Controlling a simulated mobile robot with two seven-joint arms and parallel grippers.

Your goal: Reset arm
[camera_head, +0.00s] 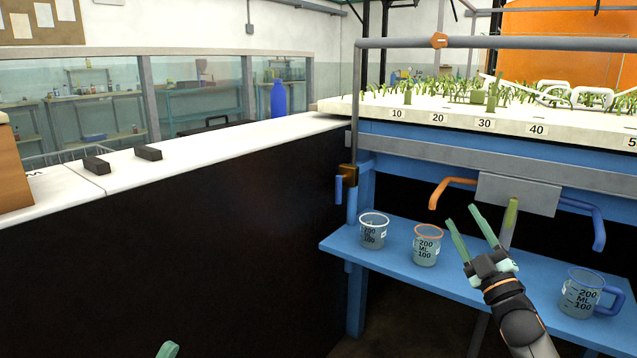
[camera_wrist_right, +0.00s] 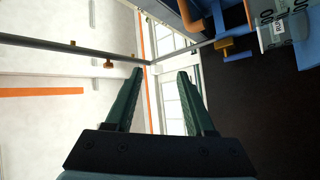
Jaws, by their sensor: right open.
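My right gripper (camera_head: 462,215) is raised in front of the blue shelf, its two green fingers spread apart with nothing between them. In the right wrist view the same gripper (camera_wrist_right: 160,74) shows both fingers apart and empty. It appears just right of the orange-rimmed beaker (camera_head: 426,247) in the head view; I see no contact. A teal tip at the bottom edge, left of centre, seems to be part of my left gripper (camera_head: 168,350); the rest is out of frame and its jaws cannot be judged.
The blue shelf (camera_head: 395,270) also holds a white-rimmed beaker (camera_head: 373,232) and a blue-handled beaker (camera_head: 580,294). Above are an orange pipe (camera_head: 447,189), a blue pipe (camera_head: 599,228) and a grey box (camera_head: 517,194). A white counter (camera_head: 230,140) with a blue bottle (camera_head: 278,99) runs along the left.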

